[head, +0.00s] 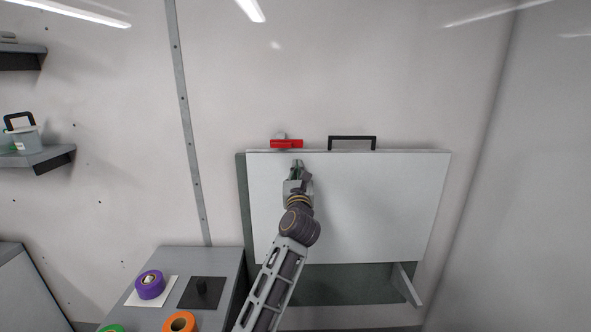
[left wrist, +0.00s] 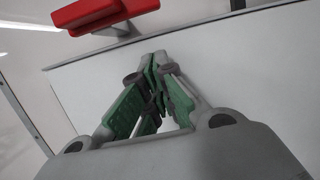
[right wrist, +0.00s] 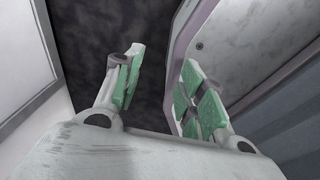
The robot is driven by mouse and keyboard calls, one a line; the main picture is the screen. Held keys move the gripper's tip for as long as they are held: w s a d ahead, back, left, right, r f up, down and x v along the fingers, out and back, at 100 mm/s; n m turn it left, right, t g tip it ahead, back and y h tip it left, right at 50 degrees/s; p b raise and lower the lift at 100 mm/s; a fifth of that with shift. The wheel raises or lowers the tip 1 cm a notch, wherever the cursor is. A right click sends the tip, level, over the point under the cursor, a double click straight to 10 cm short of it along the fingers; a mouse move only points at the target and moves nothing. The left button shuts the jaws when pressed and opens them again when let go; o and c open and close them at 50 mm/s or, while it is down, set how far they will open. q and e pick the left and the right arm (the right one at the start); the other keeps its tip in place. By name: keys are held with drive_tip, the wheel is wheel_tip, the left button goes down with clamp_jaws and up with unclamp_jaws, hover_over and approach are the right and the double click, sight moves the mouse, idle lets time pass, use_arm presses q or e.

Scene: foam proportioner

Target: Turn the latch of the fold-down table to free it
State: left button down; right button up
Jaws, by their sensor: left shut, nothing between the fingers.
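The red latch (head: 286,143) sits at the top edge of the folded-up white table panel (head: 380,205), left of the black handle (head: 352,138). It lies about level across that edge. In the left wrist view the latch (left wrist: 100,13) shows at the top left, beyond the fingertips and apart from them. My left gripper (head: 297,165) is shut and empty, in front of the panel just below the latch. It also shows in the left wrist view (left wrist: 155,62). My right gripper (right wrist: 163,70) is open and empty, seen only in the right wrist view, away from the latch.
A grey cabinet (head: 226,265) at lower left carries purple tape (head: 150,285), orange tape (head: 180,322) and a black plate (head: 203,293). Shelves (head: 50,157) are on the left wall. The wall above the panel is clear. A bracket (head: 406,284) shows below the panel.

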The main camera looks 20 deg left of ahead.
use_arm(q)
drive_tip(key=b+v, duration=0.1)
drive_tip(key=v, duration=0.9)
use_arm(e)
drive_tip(key=shift+d+f, duration=0.7)
drive_tip(key=shift+d, duration=0.1)
use_arm(q)
drive_tip(key=shift+f, duration=0.15)
use_arm(e)
drive_tip(key=shift+w, duration=0.1)
